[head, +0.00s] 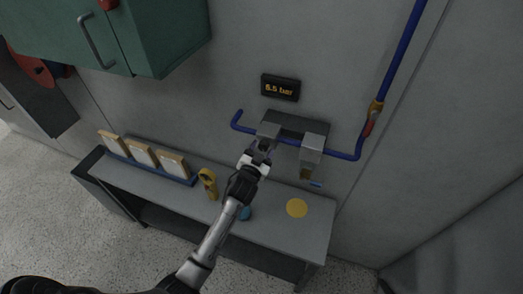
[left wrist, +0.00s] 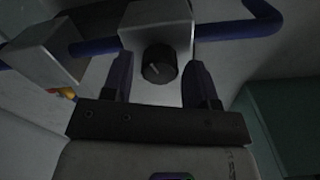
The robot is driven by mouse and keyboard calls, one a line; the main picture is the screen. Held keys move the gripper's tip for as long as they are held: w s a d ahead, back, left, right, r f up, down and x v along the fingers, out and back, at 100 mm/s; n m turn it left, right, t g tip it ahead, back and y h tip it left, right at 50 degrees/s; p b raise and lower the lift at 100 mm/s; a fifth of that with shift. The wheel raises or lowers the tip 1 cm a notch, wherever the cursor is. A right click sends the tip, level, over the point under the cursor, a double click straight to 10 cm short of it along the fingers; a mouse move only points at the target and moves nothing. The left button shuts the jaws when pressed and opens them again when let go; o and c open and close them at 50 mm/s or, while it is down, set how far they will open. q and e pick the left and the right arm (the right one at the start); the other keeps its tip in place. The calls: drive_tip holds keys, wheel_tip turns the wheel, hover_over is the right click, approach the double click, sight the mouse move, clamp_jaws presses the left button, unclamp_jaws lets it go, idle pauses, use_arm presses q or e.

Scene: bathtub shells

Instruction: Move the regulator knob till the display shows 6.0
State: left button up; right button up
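The regulator knob (left wrist: 159,65) is black and round with a pale pointer line. It sits on the grey regulator block (left wrist: 158,25) on the blue pipe. My left gripper (left wrist: 158,75) is open, its two dark fingers on either side of the knob with a gap showing on each side. In the head view my left gripper (head: 262,147) is at the left regulator block (head: 268,130) and hides the knob. The display (head: 280,88) on the wall shows orange digits reading about 6.5 bar; the first digit is blurred and could be a 5. My right gripper is not in view.
A second grey block (head: 312,142) hangs on the blue pipe (head: 343,156) to the right. Below, the bench (head: 265,225) carries a blue rack (head: 150,170) with tags, a yellow tool (head: 208,183) and a yellow disc (head: 297,208). A green cabinet (head: 165,40) juts out at upper left.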

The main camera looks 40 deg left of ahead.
use_arm(q)
drive_tip(key=shift+o, duration=0.7)
drive_tip(key=shift+s+d, duration=0.1)
drive_tip(key=shift+s, duration=0.1)
drive_tip(key=b+v, duration=0.2)
drive_tip(key=v, duration=1.1)
drive_tip(key=shift+s+b, duration=0.2)
drive_tip(key=shift+b, duration=0.1)
drive_tip(key=shift+d, duration=0.1)
